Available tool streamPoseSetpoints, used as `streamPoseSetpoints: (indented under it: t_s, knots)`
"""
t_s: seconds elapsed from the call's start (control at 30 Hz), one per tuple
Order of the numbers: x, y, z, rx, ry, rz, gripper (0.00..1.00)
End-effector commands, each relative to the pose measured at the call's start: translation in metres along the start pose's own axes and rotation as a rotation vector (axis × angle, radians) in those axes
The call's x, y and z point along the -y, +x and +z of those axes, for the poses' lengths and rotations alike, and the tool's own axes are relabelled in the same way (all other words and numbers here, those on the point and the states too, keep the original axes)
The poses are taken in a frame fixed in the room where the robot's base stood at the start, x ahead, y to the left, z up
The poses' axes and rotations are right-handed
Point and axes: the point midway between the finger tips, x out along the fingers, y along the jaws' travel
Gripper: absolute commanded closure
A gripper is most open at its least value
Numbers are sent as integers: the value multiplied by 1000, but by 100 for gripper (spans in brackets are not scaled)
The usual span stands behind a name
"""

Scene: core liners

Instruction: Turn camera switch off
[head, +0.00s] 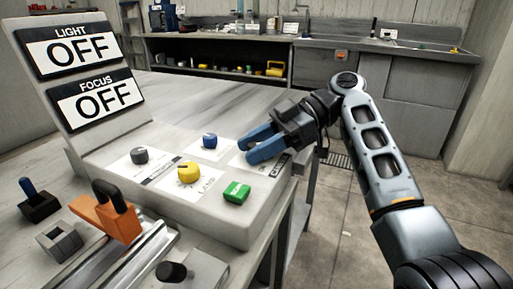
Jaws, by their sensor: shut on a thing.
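My gripper (258,144), with blue fingers, reaches in from the right over the far right corner of the sloped grey control panel (222,222). Its fingers are down at a white label (262,162) there and are shut on a small control that they hide. I take this to be the camera switch, but its shape, its position and the label's words cannot be read. Elsewhere on the panel are a grey knob (139,156), a blue knob (210,141), a yellow knob (188,172) and a green button (236,191).
Upright signs read LIGHT OFF (70,46) and FOCUS OFF (96,99) at the left. An orange clamp (105,218) with a black handle stands on a metal rail in front of the panel. Behind are a shelf (225,70) and sink cabinets (390,95). Open floor lies right of the table.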

Motion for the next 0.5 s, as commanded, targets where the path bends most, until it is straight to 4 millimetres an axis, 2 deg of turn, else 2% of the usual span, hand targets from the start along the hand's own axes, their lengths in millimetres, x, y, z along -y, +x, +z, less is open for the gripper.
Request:
streamPoseSetpoints:
  t_s: [0.27,0.3,0.5]
  knots:
    - [0,2,1,1,2,-3,91]
    - [0,2,1,1,2,-3,57]
    - [0,1,1,1,1,-1,40]
